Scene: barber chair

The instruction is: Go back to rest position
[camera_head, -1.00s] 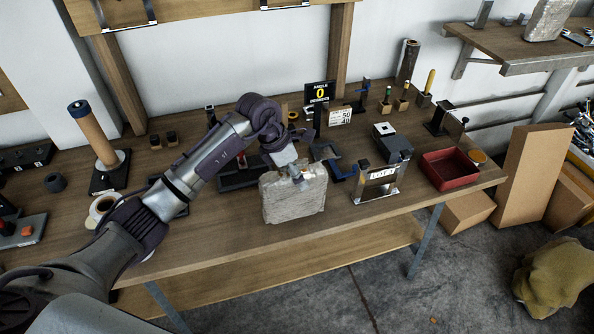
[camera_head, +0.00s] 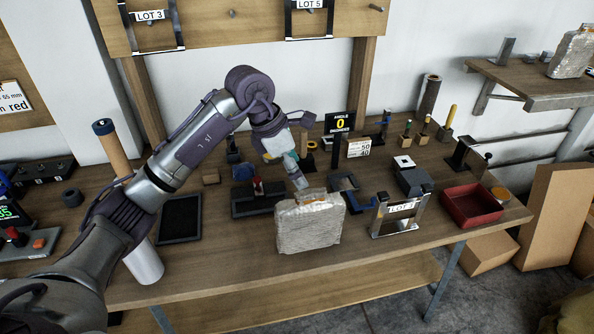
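My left arm comes in from the left and reaches over the workbench (camera_head: 230,278). My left gripper (camera_head: 299,180) is just behind and above a silvery wrapped package (camera_head: 309,226) standing at the bench's front edge. The gripper looks apart from the package, but its fingers are small and I cannot tell whether they are open or shut. My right arm and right gripper are not in view.
A metal LOT frame (camera_head: 401,216) and a red tray (camera_head: 471,205) stand right of the package. A black tray (camera_head: 180,219) lies on the left. An angle display (camera_head: 339,123) stands behind. Cardboard boxes (camera_head: 556,215) are on the floor at right.

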